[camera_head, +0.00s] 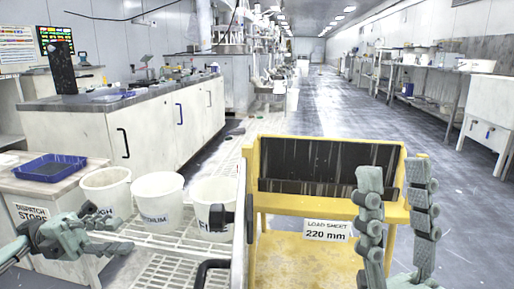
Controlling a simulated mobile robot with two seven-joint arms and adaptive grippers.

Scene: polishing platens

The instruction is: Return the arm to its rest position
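My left gripper (124,235) is at the lower left, in front of the white buckets. Its two fingers point right and stand apart, with nothing seen between them. My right gripper (393,172) is at the lower right, in front of the right side of the yellow stand. Its two fingers point up with a clear gap, and nothing is held between them. The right wrist is cut off by the bottom edge of the picture.
A yellow stand (282,259) bears a "LOAD SHEET 220 mm" label. White buckets (104,191), (158,198), (212,199) stand on a white grated surface (165,272). A blue tray (49,168) lies on the left cabinet. The aisle floor (340,110) behind is clear.

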